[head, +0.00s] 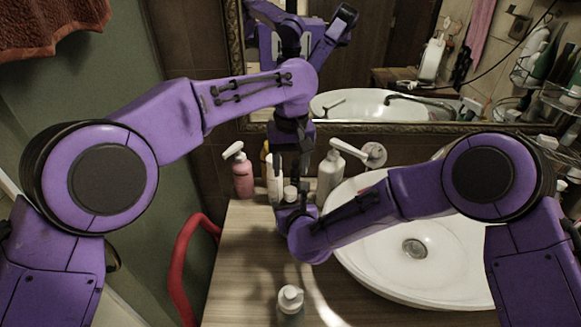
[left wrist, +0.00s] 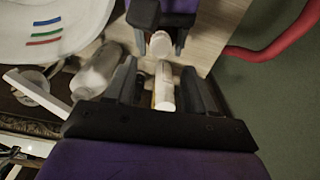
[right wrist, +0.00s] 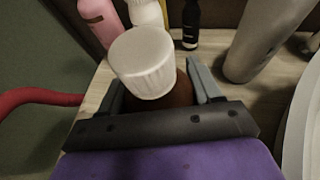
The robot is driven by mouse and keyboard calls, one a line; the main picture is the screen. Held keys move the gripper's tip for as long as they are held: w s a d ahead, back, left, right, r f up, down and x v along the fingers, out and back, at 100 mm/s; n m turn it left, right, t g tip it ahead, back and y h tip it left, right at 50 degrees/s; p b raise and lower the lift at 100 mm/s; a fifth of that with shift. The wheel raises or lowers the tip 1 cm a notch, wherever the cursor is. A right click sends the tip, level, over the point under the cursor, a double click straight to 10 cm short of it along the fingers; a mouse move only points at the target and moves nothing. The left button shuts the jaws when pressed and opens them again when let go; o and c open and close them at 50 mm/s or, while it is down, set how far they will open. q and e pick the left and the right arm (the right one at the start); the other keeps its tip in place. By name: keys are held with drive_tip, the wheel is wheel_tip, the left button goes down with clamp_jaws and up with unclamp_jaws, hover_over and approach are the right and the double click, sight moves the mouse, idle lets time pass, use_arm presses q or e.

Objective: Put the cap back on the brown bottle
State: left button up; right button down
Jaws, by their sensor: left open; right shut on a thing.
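The brown bottle (right wrist: 178,94) stands between the fingers of my right gripper (right wrist: 168,88), which is shut on it. The white ribbed cap (right wrist: 143,62) is over the top of the bottle; I cannot tell whether it is fully seated. The cap also shows in the left wrist view (left wrist: 160,43) and the head view (head: 290,190). My left gripper (head: 292,172) points down just above and behind the cap, open. In the left wrist view its fingers are apart, with no cap between them. The bottle's body is mostly hidden by my right gripper in the head view.
A pink pump bottle (head: 243,178), a white bottle (head: 274,180) and a grey-white pump bottle (head: 329,178) stand at the back. A dark bottle (right wrist: 190,22) is behind the brown one. The basin (head: 440,270) is right. A small pump bottle (head: 290,302) stands in front.

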sight(290, 190)
use_arm(q)
drive_tip(key=n, duration=0.2)
drive_tip(key=r+n, duration=0.1)
drive_tip(key=n, duration=0.1)
drive_tip(key=shift+s+r+n, duration=0.1)
drive_tip(key=shift+r+n, duration=0.05)
drive_tip(key=shift+n, duration=0.15)
drive_tip(key=n, duration=0.3)
drive_tip(key=shift+s, duration=0.1)
drive_tip(key=shift+f, duration=3.95)
clamp_jaws()
drive_tip(key=m, duration=0.4)
drive_tip(key=shift+m, duration=0.4)
drive_tip(key=m, duration=0.4)
drive_tip(key=shift+m, duration=0.4)
